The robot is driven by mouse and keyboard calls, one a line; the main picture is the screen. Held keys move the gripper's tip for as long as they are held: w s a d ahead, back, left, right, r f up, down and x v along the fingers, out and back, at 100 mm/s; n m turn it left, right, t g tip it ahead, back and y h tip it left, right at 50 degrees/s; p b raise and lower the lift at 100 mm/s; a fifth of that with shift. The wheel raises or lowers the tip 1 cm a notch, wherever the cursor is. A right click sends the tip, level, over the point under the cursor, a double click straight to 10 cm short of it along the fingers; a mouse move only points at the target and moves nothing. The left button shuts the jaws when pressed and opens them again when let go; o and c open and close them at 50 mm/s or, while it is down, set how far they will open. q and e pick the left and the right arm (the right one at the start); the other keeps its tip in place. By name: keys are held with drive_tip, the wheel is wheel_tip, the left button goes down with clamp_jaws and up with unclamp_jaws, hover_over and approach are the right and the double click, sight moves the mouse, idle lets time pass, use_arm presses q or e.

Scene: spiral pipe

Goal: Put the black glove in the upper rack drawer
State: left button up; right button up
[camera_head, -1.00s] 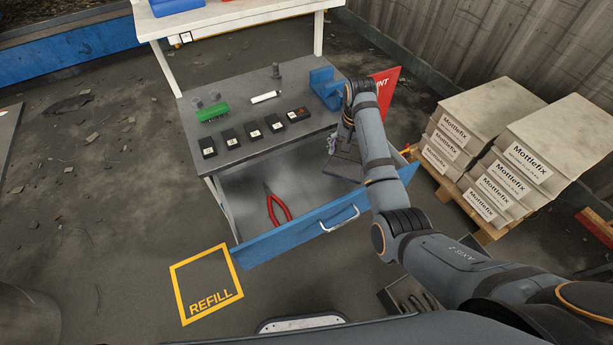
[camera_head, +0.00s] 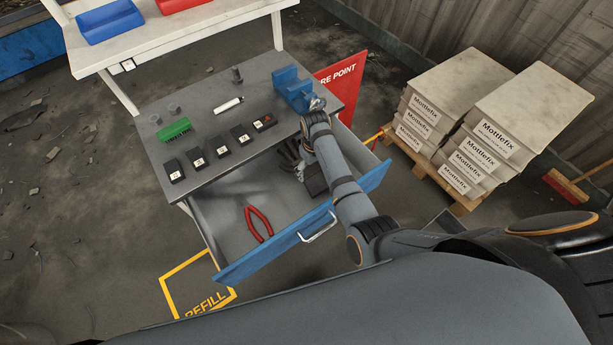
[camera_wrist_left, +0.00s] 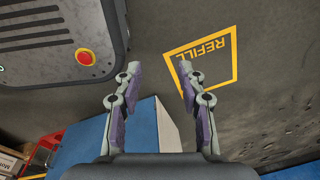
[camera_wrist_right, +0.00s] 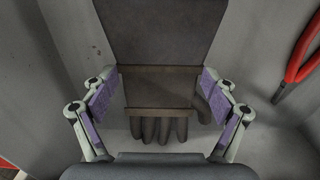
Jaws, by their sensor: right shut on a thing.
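The black glove (camera_head: 314,182) hangs at the right side of the open blue-fronted drawer (camera_head: 290,238), its dark fingers toward the bench. My right gripper (camera_wrist_right: 160,86) is shut on the glove, with a finger on each side of it. In the right wrist view the glove's palm and cuff (camera_wrist_right: 165,35) point away and its fingers point back to the wrist. In the head view my arm hides most of this gripper. I cannot tell whether the glove touches the drawer floor. My left gripper (camera_wrist_left: 158,68) is open and empty in the left wrist view.
Red-handled pliers (camera_head: 258,224) lie in the drawer's left part. The grey bench top (camera_head: 215,112) above holds several black boxes, a green block and a blue vise (camera_head: 291,90). Stacked bags on a pallet (camera_head: 430,165) stand to the right. The drawer's middle is clear.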

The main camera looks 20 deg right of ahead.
drive_tip(key=shift+f, duration=0.45)
wheel_tip(320, 180, down, 3)
drive_tip(key=shift+r, duration=0.1)
drive_tip(key=shift+f, duration=0.35)
use_arm(q)
drive_tip(key=shift+w+f, duration=0.2)
drive_tip(key=shift+w, duration=0.85)
drive_tip(key=shift+s, duration=0.1)
use_arm(e)
drive_tip(key=shift+f+b, duration=0.1)
drive_tip(key=shift+b, duration=0.25)
use_arm(q)
drive_tip(key=shift+s+f, duration=0.1)
drive_tip(key=shift+s, duration=0.15)
use_arm(e)
drive_tip(key=o, duration=1.1)
